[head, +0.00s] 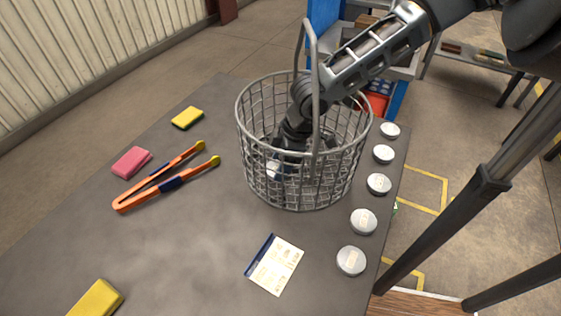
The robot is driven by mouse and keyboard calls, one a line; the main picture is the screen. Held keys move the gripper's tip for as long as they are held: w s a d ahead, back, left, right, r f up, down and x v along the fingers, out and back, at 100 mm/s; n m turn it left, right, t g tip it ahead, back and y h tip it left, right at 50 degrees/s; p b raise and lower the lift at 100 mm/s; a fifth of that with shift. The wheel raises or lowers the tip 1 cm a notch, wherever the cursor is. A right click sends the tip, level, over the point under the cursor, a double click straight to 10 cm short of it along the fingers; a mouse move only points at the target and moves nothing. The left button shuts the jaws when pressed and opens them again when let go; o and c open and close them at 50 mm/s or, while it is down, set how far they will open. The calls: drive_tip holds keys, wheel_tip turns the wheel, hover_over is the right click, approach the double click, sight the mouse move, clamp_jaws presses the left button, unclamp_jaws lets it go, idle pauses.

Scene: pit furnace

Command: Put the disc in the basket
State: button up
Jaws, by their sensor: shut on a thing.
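The wire basket (253,185) stands on the grey table, a tall handle rising over it. My gripper (285,165) is down inside the basket, seen through the wire mesh. It is shut on a pale silver disc (274,169) near the basket's left inner side. The mesh and my gripper partly hide the disc, and I cannot tell whether it touches the basket floor. Several similar silver discs stand in a row along the table's right edge, such as the near one (351,260) and the far one (390,130).
Orange tongs (150,188), a pink sponge (131,162) and a yellow-green sponge (187,118) lie left of the basket. A yellow sponge (96,299) lies at the front left. A printed card (274,264) lies before the basket. The table's front middle is clear.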

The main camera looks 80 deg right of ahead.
drive_tip(key=o, duration=1.3)
drive_tip(key=shift+f, duration=0.1)
drive_tip(key=shift+o, duration=0.2)
drive_tip(key=v, duration=0.7)
drive_tip(key=shift+r+b, duration=0.4)
drive_tip(key=shift+s, duration=0.1)
